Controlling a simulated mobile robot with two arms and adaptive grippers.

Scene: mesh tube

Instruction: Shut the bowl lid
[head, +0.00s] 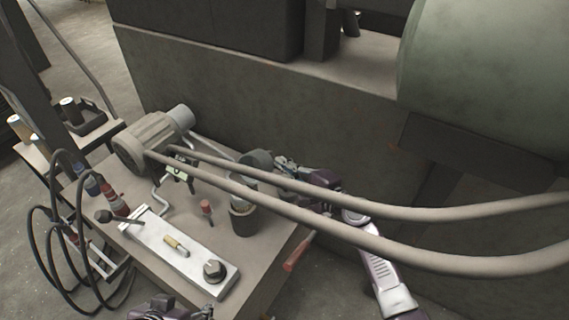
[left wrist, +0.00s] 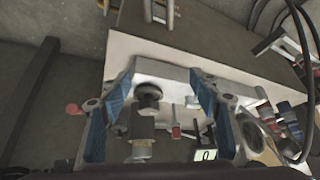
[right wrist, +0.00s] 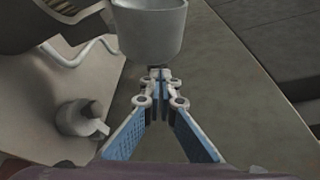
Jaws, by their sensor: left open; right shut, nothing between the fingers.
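A dark grey cup-shaped bowl (head: 243,218) stands near the right edge of the bench in the head view, with its top partly crossed by a pale tube. A dark grey-green round piece (head: 257,160), which looks like its raised lid, shows just behind the tubes. My right gripper (head: 283,163) is beside this piece, shut and empty. In the right wrist view its fingertips (right wrist: 160,75) are together just below a grey cup-shaped part (right wrist: 152,30); I cannot tell whether they touch. My left gripper (head: 172,306) is open and empty at the front edge; its fingers also show in the left wrist view (left wrist: 160,85).
Two long pale tubes (head: 400,232) run across the bench and in front of my right arm. A ribbed motor (head: 145,140), a white plate (head: 180,255) with a knob, and a red-handled tool (head: 297,252) are nearby. A large green cylinder (head: 490,80) stands behind.

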